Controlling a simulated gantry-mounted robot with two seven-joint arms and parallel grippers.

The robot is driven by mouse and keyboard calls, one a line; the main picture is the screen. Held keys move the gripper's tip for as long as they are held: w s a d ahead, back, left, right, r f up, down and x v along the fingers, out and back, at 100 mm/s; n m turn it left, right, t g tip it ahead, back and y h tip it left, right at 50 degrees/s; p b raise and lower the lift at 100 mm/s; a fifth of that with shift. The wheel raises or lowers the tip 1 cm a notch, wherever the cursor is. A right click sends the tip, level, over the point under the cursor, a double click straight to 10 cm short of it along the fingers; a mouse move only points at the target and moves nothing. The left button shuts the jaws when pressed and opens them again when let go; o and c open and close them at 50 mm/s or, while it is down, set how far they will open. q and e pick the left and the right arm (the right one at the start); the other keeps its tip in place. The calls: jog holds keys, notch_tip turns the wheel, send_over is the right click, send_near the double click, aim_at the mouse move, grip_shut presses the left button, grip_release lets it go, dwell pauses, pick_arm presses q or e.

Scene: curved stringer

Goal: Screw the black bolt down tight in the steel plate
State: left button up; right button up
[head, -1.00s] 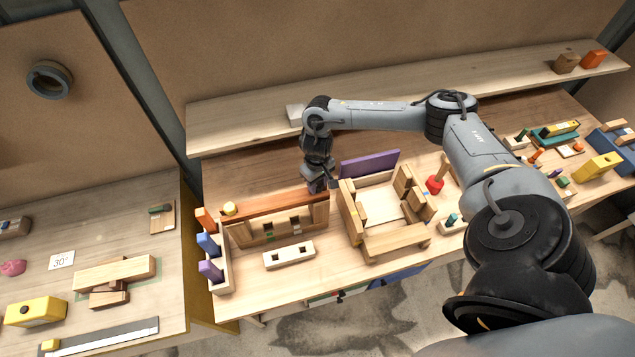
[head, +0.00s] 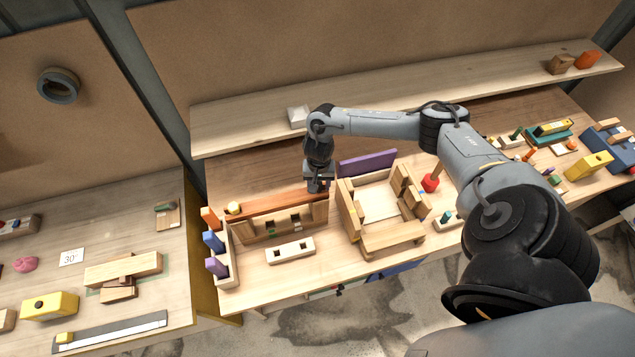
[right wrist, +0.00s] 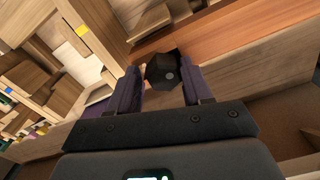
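The bolt's shank is hidden, and I cannot make out the steel plate in either view. In the head view the gripper's own body hides the bolt. My left gripper is not in view.
A reddish-brown plank (head: 272,203) lies along the left wooden frame, close beside the gripper. A purple block (head: 367,162) and an open wooden box frame (head: 385,240) stand to its right. A long shelf (head: 400,97) runs behind. A pale block with square holes (head: 290,250) lies in front.

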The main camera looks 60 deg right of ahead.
jog(key=shift+o, duration=1.5)
jog(key=shift+r, duration=0.1)
notch_tip(320, 180, up, 12)
